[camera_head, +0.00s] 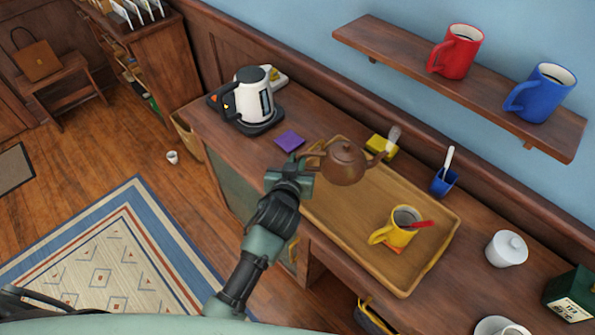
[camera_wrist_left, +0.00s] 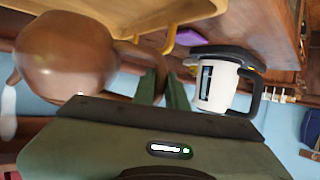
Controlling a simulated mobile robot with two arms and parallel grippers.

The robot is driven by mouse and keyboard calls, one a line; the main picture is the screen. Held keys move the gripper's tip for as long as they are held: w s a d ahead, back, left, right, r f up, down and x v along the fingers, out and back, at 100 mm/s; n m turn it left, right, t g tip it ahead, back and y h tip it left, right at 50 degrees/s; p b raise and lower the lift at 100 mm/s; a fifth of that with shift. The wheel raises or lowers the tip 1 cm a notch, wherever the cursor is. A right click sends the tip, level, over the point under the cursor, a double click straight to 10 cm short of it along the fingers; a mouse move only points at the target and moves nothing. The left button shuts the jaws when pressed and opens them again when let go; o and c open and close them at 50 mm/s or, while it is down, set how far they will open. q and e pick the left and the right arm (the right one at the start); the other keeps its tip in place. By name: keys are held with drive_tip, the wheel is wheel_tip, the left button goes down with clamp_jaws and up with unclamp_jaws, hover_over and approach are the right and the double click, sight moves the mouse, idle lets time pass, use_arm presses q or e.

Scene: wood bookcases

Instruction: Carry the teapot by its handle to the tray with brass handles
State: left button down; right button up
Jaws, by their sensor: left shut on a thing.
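The brown teapot (camera_head: 343,165) is over the far left part of the wooden tray (camera_head: 428,258) on the counter, its spout to the right. I cannot tell whether its base touches the tray. My left gripper (camera_head: 308,163) is shut on the teapot's handle, at the pot's left side. The left wrist view, upside down, shows the teapot (camera_wrist_left: 65,55), its handle (camera_wrist_left: 150,75) between the fingers of my left gripper (camera_wrist_left: 163,92), and a yellow brass handle (camera_wrist_left: 170,38) close by. My right gripper is out of view.
A yellow mug (camera_head: 402,228) with a red utensil stands in the tray's near part. A yellow block (camera_head: 381,146) and blue cup (camera_head: 444,182) are behind the tray. An electric kettle (camera_head: 252,95) and purple pad (camera_head: 289,141) are left.

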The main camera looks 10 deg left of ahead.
use_arm(q)
drive_tip(key=shift+f, duration=0.45)
wheel_tip(320, 180, down, 3)
drive_tip(key=shift+f, duration=0.35)
drive_tip(key=shift+w+d, duration=0.1)
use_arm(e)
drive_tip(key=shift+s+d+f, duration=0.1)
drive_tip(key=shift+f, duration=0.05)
use_arm(q)
drive_tip(key=shift+f+b, duration=0.1)
drive_tip(key=shift+b, duration=0.2)
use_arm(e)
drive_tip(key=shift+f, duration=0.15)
use_arm(q)
drive_tip(key=c, duration=1.4)
unclamp_jaws()
drive_tip(key=shift+f, duration=0.15)
drive_tip(key=shift+c, duration=0.2)
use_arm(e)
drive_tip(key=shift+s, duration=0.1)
